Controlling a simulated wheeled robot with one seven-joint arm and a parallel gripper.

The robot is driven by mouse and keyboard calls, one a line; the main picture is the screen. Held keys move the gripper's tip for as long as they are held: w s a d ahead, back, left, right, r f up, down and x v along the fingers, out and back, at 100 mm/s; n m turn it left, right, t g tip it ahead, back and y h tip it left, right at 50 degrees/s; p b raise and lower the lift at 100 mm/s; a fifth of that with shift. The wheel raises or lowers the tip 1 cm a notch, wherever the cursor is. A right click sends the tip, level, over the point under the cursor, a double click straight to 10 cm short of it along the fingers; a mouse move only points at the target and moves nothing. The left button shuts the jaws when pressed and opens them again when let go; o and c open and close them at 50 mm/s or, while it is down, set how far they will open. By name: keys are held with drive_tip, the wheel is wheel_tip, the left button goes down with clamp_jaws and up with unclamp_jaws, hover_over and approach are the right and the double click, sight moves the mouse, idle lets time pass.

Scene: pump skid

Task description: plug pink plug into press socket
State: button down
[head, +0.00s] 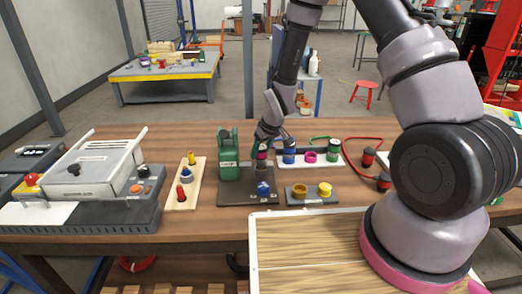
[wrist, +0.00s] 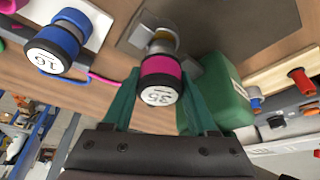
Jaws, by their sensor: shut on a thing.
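The pink plug (wrist: 162,74) has a pink band, black rings and a white end marked 35. My gripper (wrist: 158,95) has green fingers, shut on it from both sides. In the head view my gripper (head: 264,146) is over the dark plate, with a little pink (head: 262,155) showing at its fingers. A grey cylindrical part (head: 262,170) is just below. In the wrist view a metallic, yellowish part (wrist: 163,44) shows at the plug's far end. I cannot tell whether the plug is seated in it. No label I can read names the press socket.
A green block (head: 229,160) stands left of my gripper on the dark plate (head: 233,196). A blue plug (head: 289,155), pink ring (head: 310,156) and green plug (head: 333,149) are on a white strip to the right.

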drive_tip(key=shift+f, duration=1.4)
drive_tip(key=shift+c, duration=0.6)
unclamp_jaws()
drive_tip(key=shift+r, duration=0.1)
drive_tip(key=v, duration=1)
drive_tip(key=shift+r, duration=0.3)
drive_tip(key=shift+s+d, duration=0.1)
drive_tip(key=shift+s, duration=0.05)
